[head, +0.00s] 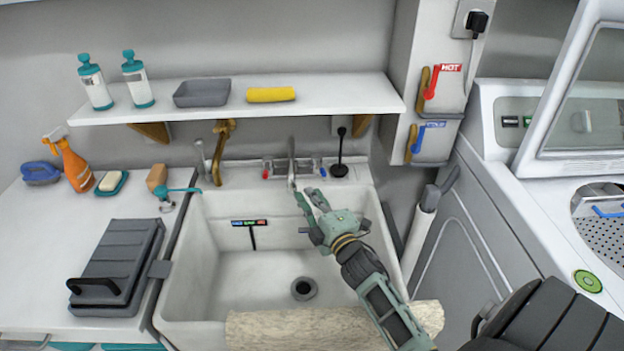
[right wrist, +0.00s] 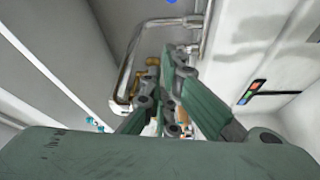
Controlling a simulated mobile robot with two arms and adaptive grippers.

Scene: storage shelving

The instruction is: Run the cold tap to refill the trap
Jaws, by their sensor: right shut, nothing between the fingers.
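The chrome tap (head: 291,165) stands at the back of the white sink (head: 177,265), with small handles at its left and right sides. Their colour marks are small; blue shows near the right handle (head: 318,168). My right gripper (head: 309,197) is over the sink, just in front of and right of the spout, shut and empty. In the right wrist view the gripper's fingers (right wrist: 170,70) come together beside the curved chrome pipe (right wrist: 128,75). I cannot tell whether they touch it. No running water shows. The drain (head: 303,289) is visible; the trap is not in view. My left gripper is not in view.
A brass tap (head: 222,140) stands left of the chrome one. Red HOT (head: 432,84) and blue (head: 419,138) valve levers are on the right wall. A black plunger-like item (head: 339,160) stands close right.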

